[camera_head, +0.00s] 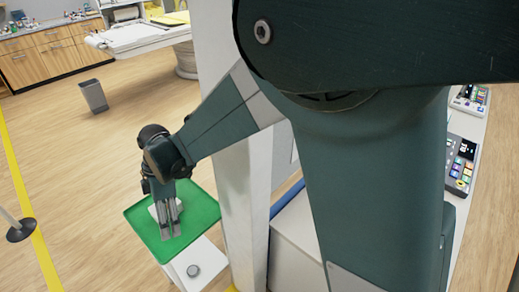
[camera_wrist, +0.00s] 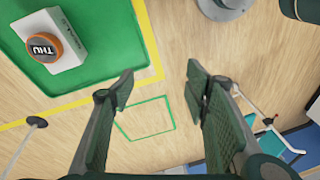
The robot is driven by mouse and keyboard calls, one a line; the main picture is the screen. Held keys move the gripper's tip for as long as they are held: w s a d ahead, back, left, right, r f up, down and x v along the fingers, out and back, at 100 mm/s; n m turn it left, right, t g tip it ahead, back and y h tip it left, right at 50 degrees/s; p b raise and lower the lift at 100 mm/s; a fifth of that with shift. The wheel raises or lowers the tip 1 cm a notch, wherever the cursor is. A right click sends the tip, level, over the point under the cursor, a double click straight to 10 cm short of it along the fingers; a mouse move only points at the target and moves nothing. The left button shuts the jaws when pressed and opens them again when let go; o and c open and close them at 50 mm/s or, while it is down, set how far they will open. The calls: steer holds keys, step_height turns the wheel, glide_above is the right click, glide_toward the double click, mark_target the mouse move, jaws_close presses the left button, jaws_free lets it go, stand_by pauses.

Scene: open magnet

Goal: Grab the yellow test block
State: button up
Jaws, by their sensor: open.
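I cannot make out a yellow test block in either view. My gripper (camera_head: 170,230) points down in front of the green tray (camera_head: 139,213) in the head view. In the wrist view my gripper (camera_wrist: 160,88) is open, its two fingers well apart with nothing between them. The green tray (camera_wrist: 110,55) lies at the upper left there. It holds a white block (camera_wrist: 70,57) with a round orange and dark piece (camera_wrist: 44,47) marked "THU" on it. Part of a white object (camera_head: 155,210) shows behind my gripper in the head view.
A grey bin (camera_head: 93,96) and a post base (camera_head: 20,230) stand on the floor. A yellow patch (camera_head: 172,18) shows near the white bed (camera_head: 135,38).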

steer(key=s+d+f+m+g+h, duration=0.1)
steer(key=s+d+f+m, duration=0.1)
steer(key=s+d+m, duration=0.9)
steer(key=s+d+f+m+g, duration=0.1)
steer(key=s+d+f+m, duration=0.3)
steer(key=s+d, duration=1.35)
steer(key=w+d+f+m+t+b, duration=0.1)
steer(key=w+d+m, duration=0.2)
steer(key=w+d, duration=0.8)
steer(key=w+d+f+m+t+b, duration=0.1)
steer(key=w+d+m+t, duration=0.2)
steer(key=w, duration=1.6)
steer(key=w+d+f+m+t+b, duration=0.1)
steer(key=w+d+m+b, duration=0.25)
steer(key=w+d, duration=1.5)
steer(key=w+d+m+t+h+b, duration=0.1)
steer(key=w+d+m+h, duration=0.2)
steer(key=d, duration=1.5)
steer(key=w+d+m+t+b, duration=0.15)
steer(key=w+d, duration=0.25)
steer(key=d, duration=1.3)
steer(key=s+d+f+m, duration=0.1)
steer(key=s+d, duration=0.3)
steer(key=d, duration=0.4)
steer(key=s+d+f+m, duration=0.2)
steer(key=s+d+m, duration=0.1)
steer(key=d, duration=0.5)
steer(key=shift+s+m, duration=0.4)
